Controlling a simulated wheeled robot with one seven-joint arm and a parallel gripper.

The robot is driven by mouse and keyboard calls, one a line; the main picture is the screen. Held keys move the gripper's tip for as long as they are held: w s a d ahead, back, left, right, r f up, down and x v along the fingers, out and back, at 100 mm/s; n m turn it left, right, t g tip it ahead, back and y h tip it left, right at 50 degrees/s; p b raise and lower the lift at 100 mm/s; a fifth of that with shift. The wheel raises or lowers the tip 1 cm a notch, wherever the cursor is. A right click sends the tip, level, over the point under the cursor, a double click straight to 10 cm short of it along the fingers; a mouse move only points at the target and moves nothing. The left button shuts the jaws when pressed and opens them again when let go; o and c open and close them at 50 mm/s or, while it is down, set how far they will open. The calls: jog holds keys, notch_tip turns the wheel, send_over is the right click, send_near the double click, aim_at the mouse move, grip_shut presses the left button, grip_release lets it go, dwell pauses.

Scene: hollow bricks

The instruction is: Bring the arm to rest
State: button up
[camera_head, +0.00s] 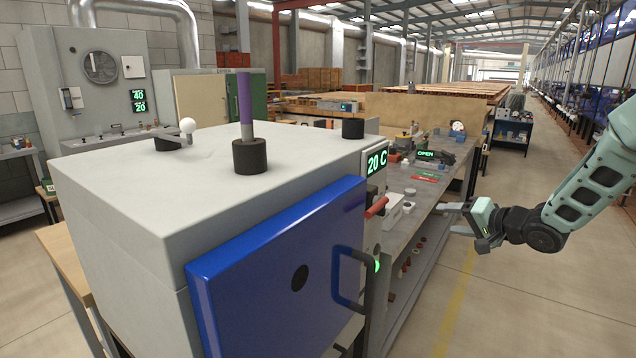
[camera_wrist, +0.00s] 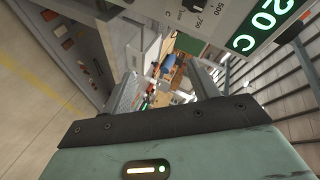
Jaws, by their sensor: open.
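My gripper (camera_head: 458,218) is at the right in the head view, held in the air to the right of the long workbench. Its two fingers point left, stand apart and hold nothing. In the wrist view the fingers (camera_wrist: 168,92) reach forward with an empty gap between them. My green arm comes in from the right edge of the head view.
A grey oven (camera_head: 150,205) with a blue door (camera_head: 270,275) and black handle fills the front; its display (camera_head: 377,162) reads 20 C. The workbench (camera_head: 420,210) behind it carries small items and an OPEN sign (camera_head: 426,153). Clear floor (camera_head: 520,310) lies at the right.

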jog(key=s+a+f+n+g+h, duration=0.1)
jog(key=s+n+g+h, duration=0.3)
jog(key=s, duration=1.2)
jog(key=s+a+n+g+h, duration=0.25)
jog(key=s+g, duration=0.35)
jog(key=s, duration=1)
jog(key=s+a+r+n+g, duration=0.2)
jog(key=s+a+n, duration=0.5)
jog(key=s+a, duration=0.6)
jog(key=a, duration=0.4)
jog(key=shift+w, duration=0.2)
